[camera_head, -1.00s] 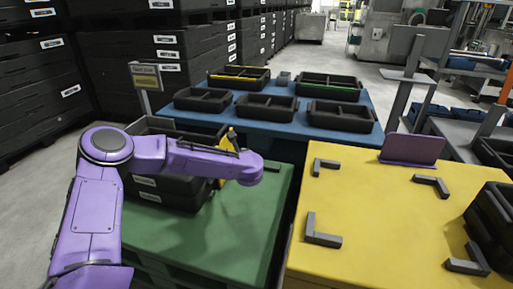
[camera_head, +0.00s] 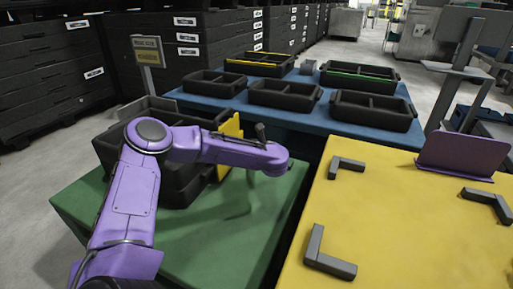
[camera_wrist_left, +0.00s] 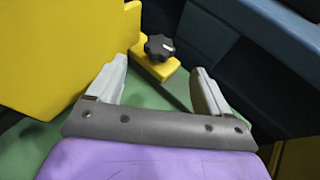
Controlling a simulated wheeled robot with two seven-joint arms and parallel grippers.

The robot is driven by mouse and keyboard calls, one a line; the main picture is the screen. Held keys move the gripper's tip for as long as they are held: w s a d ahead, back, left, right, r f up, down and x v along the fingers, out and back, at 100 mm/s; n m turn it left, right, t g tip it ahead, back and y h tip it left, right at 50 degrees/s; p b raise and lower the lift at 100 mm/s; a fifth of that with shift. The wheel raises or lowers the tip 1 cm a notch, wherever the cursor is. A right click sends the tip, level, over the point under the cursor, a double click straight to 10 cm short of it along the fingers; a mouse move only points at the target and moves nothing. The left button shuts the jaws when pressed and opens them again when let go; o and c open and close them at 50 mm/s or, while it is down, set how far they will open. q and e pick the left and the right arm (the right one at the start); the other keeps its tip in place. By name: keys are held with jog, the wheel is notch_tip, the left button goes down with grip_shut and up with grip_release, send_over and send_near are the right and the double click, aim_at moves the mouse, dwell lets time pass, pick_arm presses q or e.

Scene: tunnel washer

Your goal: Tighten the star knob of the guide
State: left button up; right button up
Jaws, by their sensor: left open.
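The star knob (camera_wrist_left: 159,47) is black with several lobes and sits on a small yellow foot at the lower edge of the yellow guide (camera_wrist_left: 60,50) in the left wrist view. My left gripper (camera_wrist_left: 160,76) is open and empty, its two pale fingers pointing toward the knob, which appears between and just beyond their tips. No contact shows. In the head view, the guide (camera_head: 231,128) stands upright beside black crates (camera_head: 180,180), partly behind my purple left arm. I cannot clearly make out the knob or left fingers there. My right gripper is out of view.
The green table (camera_head: 180,250) has free room in front of the crates. A yellow table (camera_head: 400,235) with grey corner brackets stands to the right. A blue table (camera_head: 220,102) with several black trays is behind. A sign (camera_head: 148,52) stands at back left.

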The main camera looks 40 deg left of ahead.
pick_arm(q)
jog(key=x, duration=0.3)
jog(key=b+x, duration=0.1)
jog(key=x, duration=0.2)
jog(key=shift+w+a+f+b, duration=0.15)
jog(key=shift+f+b, duration=0.15)
jog(key=shift+f, duration=0.05)
jog(key=shift+w+a, duration=0.2)
jog(key=shift+a, duration=0.05)
jog(key=c, duration=1.1)
jog(key=shift+o, duration=0.2)
